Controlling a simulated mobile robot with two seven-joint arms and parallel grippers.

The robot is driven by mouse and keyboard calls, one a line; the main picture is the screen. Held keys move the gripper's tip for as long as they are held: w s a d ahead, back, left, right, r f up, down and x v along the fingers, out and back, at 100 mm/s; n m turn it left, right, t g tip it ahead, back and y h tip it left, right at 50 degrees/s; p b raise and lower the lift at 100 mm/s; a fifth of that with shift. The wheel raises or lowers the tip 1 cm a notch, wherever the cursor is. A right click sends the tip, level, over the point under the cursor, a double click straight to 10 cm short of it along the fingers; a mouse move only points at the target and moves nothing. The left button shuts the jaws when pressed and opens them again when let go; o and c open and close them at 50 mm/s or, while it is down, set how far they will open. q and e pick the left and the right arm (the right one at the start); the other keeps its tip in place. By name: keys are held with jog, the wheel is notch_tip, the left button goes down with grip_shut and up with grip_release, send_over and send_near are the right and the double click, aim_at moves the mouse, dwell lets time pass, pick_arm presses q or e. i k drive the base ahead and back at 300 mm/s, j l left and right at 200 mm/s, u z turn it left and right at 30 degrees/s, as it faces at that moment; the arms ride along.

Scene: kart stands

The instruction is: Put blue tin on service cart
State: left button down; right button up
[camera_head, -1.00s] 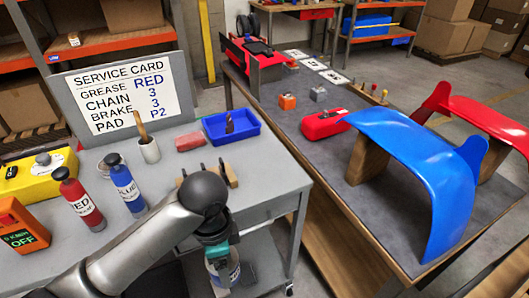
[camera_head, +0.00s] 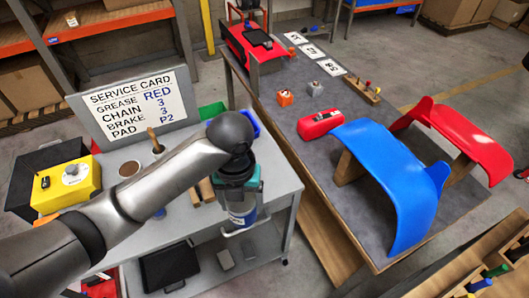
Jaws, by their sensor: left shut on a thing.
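My left gripper (camera_head: 240,196) is shut on the blue tin (camera_head: 242,217), which has a white label and a blue band and hangs upright below the jaws. The tin shows over the front right part of the grey service cart (camera_head: 280,184), near its edge. I cannot tell how high the tin is or whether it touches the top. My left arm covers much of the cart top. The service card (camera_head: 137,106) stands at the cart's back. My right gripper is not in view.
The cart top holds a yellow box (camera_head: 68,184) at the left, and a blue tray (camera_head: 251,123) partly behind my arm. Dark blocks lie on its lower shelf. The bench at right carries a red case (camera_head: 320,124), a blue fender (camera_head: 395,180) and a red fender (camera_head: 465,132).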

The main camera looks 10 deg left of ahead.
aim_at(263, 170)
jog(key=i, duration=0.85)
